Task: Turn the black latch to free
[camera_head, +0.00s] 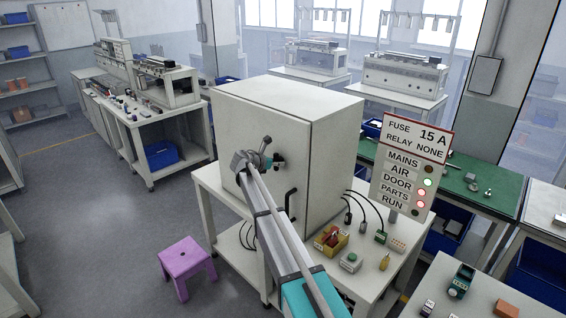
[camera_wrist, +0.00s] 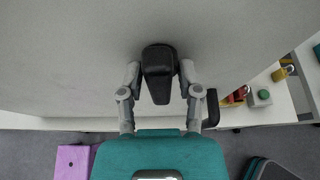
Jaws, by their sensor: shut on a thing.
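The black latch (camera_wrist: 158,85) sits on the pale front of the grey cabinet (camera_head: 262,148). In the wrist view its narrow lever points down the picture, towards my gripper's teal body. My gripper (camera_wrist: 160,73) has one grey finger on each side of the latch, closed on it near its wider top part. In the head view my gripper is up against the cabinet door, and my arm and wrist mostly hide the latch.
A black door handle (camera_head: 290,203) is lower right of the latch. A sign (camera_head: 410,165) stands at the right. A purple stool (camera_head: 187,262) is on the floor at left.

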